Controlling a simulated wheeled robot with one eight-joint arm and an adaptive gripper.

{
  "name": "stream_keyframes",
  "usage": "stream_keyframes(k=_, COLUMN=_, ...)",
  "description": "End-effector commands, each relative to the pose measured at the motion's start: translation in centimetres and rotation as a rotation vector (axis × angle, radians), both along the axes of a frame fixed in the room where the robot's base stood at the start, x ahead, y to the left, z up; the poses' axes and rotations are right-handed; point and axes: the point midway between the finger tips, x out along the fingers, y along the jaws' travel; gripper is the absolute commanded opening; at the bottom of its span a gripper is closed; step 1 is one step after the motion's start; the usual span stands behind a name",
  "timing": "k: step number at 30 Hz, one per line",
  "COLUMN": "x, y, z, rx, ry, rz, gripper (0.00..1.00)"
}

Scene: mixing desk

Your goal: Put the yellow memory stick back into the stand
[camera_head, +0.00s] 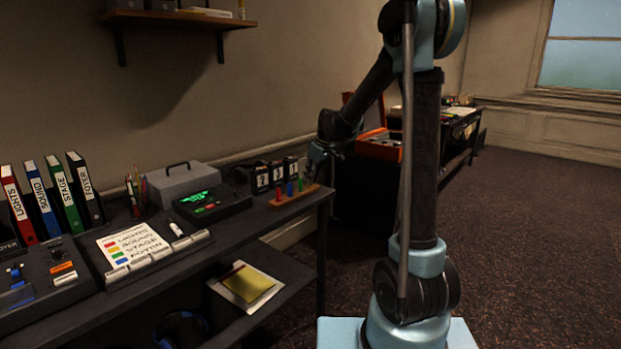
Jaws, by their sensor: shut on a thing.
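The stand (285,200) is a low wooden block near the right end of the desk. A red stick (278,192), a blue stick (290,188) and a green stick (300,185) stand upright in it. My gripper (315,172) is at the stand's right end, just above it, pointing down. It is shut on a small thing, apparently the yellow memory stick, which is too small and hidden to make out. I cannot tell whether that thing touches the stand.
Black number blocks (275,175) stand close behind the stand. A device with a green display (211,202) and a grey cash box (183,183) are to its left. The desk's right edge is close to my gripper.

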Motion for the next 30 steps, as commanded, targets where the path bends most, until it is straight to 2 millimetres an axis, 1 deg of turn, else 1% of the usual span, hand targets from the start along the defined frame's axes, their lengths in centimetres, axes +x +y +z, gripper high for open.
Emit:
stream_keyframes(k=8, x=0.0, y=0.0, z=-0.3, rx=0.000, ry=0.000, rz=0.000, gripper=0.00)
stream_keyframes(k=9, x=0.0, y=0.0, z=-0.4, rx=0.000, ry=0.000, rz=0.000, gripper=0.11)
stream_keyframes(k=11, x=0.0, y=0.0, z=-0.4, rx=0.000, ry=0.000, rz=0.000, gripper=0.25)
stream_keyframes(k=12, x=0.0, y=0.0, z=-0.4, rx=0.000, ry=0.000, rz=0.000, gripper=0.30)
stream_keyframes(k=23, x=0.0, y=0.0, z=-0.2, rx=0.000, ry=0.000, rz=0.000, gripper=0.30)
stream_keyframes(k=26, x=-0.2, y=-0.2, z=0.3, rx=0.000, ry=0.000, rz=0.000, gripper=0.30)
stream_keyframes(k=30, x=-0.6, y=-0.8, z=2.0, rx=0.000, ry=0.000, rz=-0.001, gripper=0.30)
